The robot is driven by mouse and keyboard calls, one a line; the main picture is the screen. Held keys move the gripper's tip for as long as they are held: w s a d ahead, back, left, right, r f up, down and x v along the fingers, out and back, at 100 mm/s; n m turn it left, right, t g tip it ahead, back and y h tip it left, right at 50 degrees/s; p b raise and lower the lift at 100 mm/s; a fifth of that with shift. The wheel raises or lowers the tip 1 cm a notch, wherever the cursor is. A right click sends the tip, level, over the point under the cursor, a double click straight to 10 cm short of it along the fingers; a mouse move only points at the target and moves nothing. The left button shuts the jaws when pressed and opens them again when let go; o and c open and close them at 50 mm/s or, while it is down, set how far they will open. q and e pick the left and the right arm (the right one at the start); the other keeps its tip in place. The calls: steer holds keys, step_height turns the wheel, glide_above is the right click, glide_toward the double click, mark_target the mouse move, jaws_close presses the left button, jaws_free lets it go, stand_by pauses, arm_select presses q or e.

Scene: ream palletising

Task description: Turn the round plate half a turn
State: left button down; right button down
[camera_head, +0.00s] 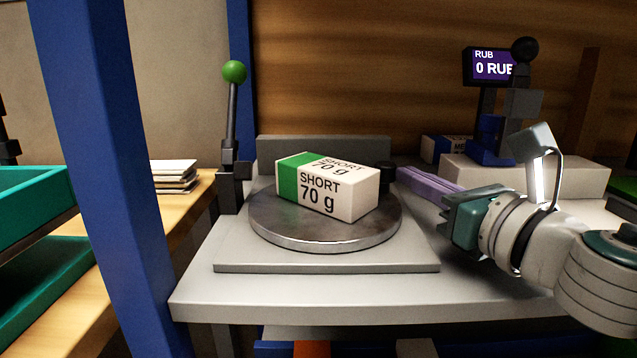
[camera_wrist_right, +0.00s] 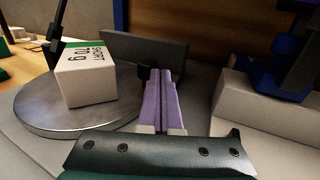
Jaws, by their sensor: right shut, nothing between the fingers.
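The round plate (camera_head: 285,235) is a grey metal disc on a flat base on the light table. It also shows in the right wrist view (camera_wrist_right: 60,122). A white and green ream marked "SHORT 70 g" (camera_head: 335,192) lies on it, and its end shows in the right wrist view (camera_wrist_right: 86,87). A small dark knob (camera_wrist_right: 144,74) stands at the plate's far right edge. My right gripper (camera_head: 402,175) has purple fingers, shut and empty. Its fingertips (camera_wrist_right: 154,72) are close beside the knob; I cannot tell whether they touch it. My left gripper is not in view.
A lever with a green ball (camera_head: 234,72) stands left of the plate. A low grey wall (camera_head: 325,147) is behind it. A blue post (camera_head: 105,170) rises in front at left. A price display (camera_head: 490,67) and pale blocks (camera_head: 580,178) stand at right.

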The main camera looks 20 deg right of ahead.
mark_target(396, 166)
steer(key=shift+w+d, duration=0.15)
steer(key=shift+w, duration=0.45)
steer(key=shift+w+d, duration=0.15)
steer(key=shift+w, duration=1.9)
